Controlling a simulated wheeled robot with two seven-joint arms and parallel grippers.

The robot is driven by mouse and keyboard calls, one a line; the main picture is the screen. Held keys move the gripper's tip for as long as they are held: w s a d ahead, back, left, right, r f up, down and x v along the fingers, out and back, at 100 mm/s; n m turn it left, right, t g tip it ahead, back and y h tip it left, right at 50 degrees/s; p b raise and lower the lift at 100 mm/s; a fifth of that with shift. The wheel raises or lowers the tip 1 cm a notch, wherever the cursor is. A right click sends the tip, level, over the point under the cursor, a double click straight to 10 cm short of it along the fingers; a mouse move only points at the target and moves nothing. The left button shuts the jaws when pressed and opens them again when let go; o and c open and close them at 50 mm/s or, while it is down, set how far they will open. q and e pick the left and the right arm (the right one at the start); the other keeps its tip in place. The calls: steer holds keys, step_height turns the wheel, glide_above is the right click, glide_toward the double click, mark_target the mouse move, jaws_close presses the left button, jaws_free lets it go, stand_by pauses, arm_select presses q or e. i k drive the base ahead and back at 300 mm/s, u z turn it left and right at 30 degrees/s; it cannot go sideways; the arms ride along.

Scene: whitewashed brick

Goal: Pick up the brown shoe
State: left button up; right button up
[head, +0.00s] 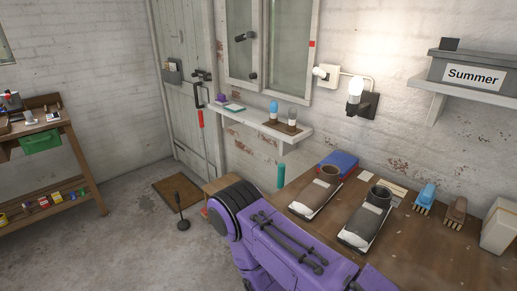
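Two shoes lie side by side on the wooden workbench (420,262) at the right, toes toward me. The left shoe (313,198) has a pale toe and a brown collar. The right shoe (366,226) has a pale toe and a darker grey-brown upper. Both look partly brown, and I cannot tell for certain which one counts as the brown shoe. A purple arm link of mine crosses the bottom centre, in front of the bench's near left side. Neither of my grippers shows in the head view.
A blue brush (425,197), a brown brush (453,215) and a pale box (499,228) stand right of the shoes. A blue flat item (338,162) lies behind them. A wall shelf (262,127) is above. Open floor (130,235) lies left.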

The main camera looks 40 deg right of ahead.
mark_target(312, 199)
steer(key=i, duration=1.7)
steer(key=z, duration=1.7)
